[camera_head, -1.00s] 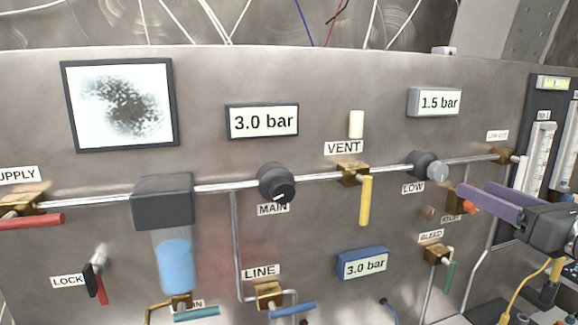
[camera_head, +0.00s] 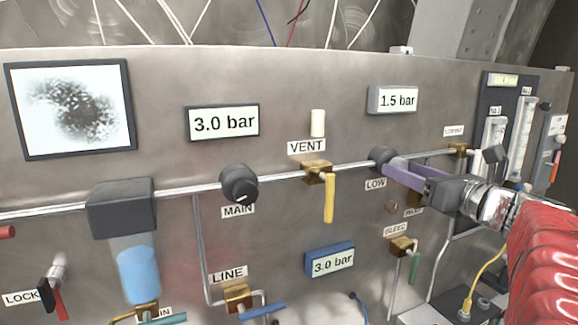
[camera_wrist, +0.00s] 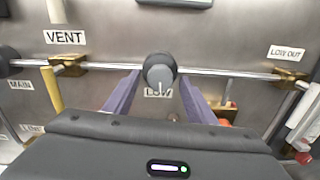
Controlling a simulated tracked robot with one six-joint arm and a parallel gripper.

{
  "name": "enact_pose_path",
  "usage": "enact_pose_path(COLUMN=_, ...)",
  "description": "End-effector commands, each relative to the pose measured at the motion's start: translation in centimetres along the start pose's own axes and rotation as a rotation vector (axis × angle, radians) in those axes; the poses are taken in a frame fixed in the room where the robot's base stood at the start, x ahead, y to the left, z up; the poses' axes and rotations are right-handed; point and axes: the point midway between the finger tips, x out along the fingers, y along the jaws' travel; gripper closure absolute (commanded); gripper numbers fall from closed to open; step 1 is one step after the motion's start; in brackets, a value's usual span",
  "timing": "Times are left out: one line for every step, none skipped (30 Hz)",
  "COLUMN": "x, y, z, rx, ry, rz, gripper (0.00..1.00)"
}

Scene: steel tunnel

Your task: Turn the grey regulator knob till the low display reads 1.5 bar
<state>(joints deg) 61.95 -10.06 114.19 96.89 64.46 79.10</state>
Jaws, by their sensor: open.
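The grey regulator knob (camera_head: 381,156), above the LOW label (camera_head: 375,184), sits on the pipe, partly hidden by my gripper. In the wrist view the knob (camera_wrist: 160,70) has a grey face with a white mark pointing down. My gripper (camera_head: 393,170) is open at the knob. In the wrist view its two purple fingers (camera_wrist: 160,82) reach up on either side of the knob's lower part, with gaps visible. The low display (camera_head: 398,99) above the knob reads 1.5 bar.
The MAIN knob (camera_head: 239,184) and the yellow VENT handle (camera_head: 329,198) are to the left. The main display (camera_head: 222,122) reads 3.0 bar, as does the blue display (camera_head: 330,260). The BLEED valve (camera_head: 402,245) is below my gripper. The LOW OUT fitting (camera_head: 458,150) is to the right.

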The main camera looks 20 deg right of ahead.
Motion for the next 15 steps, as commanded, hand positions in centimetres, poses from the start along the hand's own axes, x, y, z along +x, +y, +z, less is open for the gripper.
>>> enact_pose_path(x=0.02, y=0.0, z=0.0, rx=0.0, ry=0.0, rz=0.0, gripper=0.49)
enact_pose_path(x=0.02, y=0.0, z=0.01, rx=0.0, ry=0.0, rz=0.0, gripper=0.49)
enact_pose_path(x=0.01, y=0.0, z=0.0, rx=0.0, ry=0.0, rz=0.0, gripper=0.49)
enact_pose_path(x=0.01, y=0.0, z=0.0, rx=0.0, ry=0.0, rz=0.0, gripper=0.49)
enact_pose_path(x=0.01, y=0.0, z=0.0, rx=0.0, ry=0.0, rz=0.0, gripper=0.49)
enact_pose_path(x=0.01, y=0.01, z=0.0, rx=0.0, ry=0.0, rz=0.0, gripper=0.49)
enact_pose_path(x=0.01, y=0.01, z=0.0, rx=0.0, ry=0.0, rz=0.0, gripper=0.51)
enact_pose_path(x=0.01, y=0.01, z=0.0, rx=0.0, ry=0.0, rz=0.001, gripper=0.53)
enact_pose_path(x=0.01, y=0.01, z=0.0, rx=0.0, ry=0.0, rz=0.001, gripper=0.56)
enact_pose_path(x=0.01, y=0.02, z=0.0, rx=0.0, ry=0.0, rz=0.001, gripper=0.58)
enact_pose_path(x=0.01, y=0.01, z=0.0, rx=0.0, ry=0.0, rz=0.001, gripper=0.6)
enact_pose_path(x=0.01, y=0.02, z=0.0, rx=0.0, ry=0.0, rz=0.001, gripper=0.63)
enact_pose_path(x=0.01, y=0.02, z=0.0, rx=0.0, ry=0.0, rz=0.001, gripper=0.65)
enact_pose_path(x=0.01, y=0.02, z=-0.01, rx=0.0, ry=0.0, rz=0.001, gripper=0.67)
enact_pose_path(x=0.01, y=0.02, z=-0.01, rx=0.0, ry=0.0, rz=0.001, gripper=0.7)
